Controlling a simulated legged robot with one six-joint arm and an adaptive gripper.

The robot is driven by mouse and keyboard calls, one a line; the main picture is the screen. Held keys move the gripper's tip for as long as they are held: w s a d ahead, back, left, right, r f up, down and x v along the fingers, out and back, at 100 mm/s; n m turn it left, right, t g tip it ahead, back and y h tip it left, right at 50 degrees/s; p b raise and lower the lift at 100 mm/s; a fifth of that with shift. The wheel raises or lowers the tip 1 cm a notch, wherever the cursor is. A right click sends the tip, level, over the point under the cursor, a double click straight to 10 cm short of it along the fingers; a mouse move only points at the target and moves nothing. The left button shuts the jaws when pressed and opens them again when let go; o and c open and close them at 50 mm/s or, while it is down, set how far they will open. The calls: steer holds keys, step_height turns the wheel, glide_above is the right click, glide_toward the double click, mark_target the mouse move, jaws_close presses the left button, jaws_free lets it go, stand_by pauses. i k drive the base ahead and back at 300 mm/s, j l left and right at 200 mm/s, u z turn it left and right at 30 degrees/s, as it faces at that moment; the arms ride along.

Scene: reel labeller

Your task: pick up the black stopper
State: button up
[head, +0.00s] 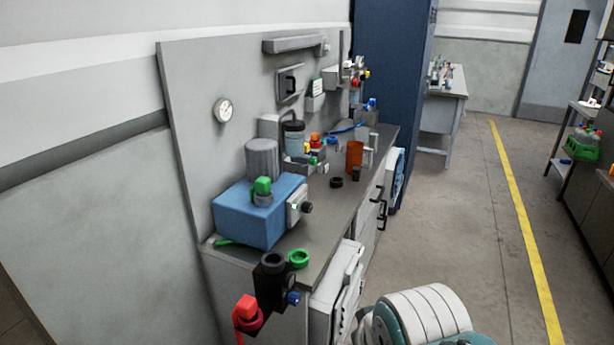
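Two small black pieces stand on the grey bench top (318,213). One is a short dark cylinder (356,174) just in front of an orange cup (354,156). The other is a low black ring-like piece (336,182) to its left. The cylinder looks more like a black stopper, but at this size I cannot tell for certain which is the stopper. Both appear to rest free on the bench top. My gripper is not in view. A white and teal rounded part at the bottom edge seems to be mine.
A blue box machine (250,217) stands at the near left of the bench. A green ring (298,258) and a black bracket (271,287) with a red-capped piece (247,309) are at the near end. Bottles and coloured caps stand behind. The floor right of the bench is clear.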

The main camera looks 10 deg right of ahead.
mark_target(356, 171)
steer(key=i+l+u, duration=0.1)
steer(key=u, duration=1.45)
steer(key=l+u, duration=0.2)
steer(key=l, duration=5.2)
steer(key=i, duration=0.05)
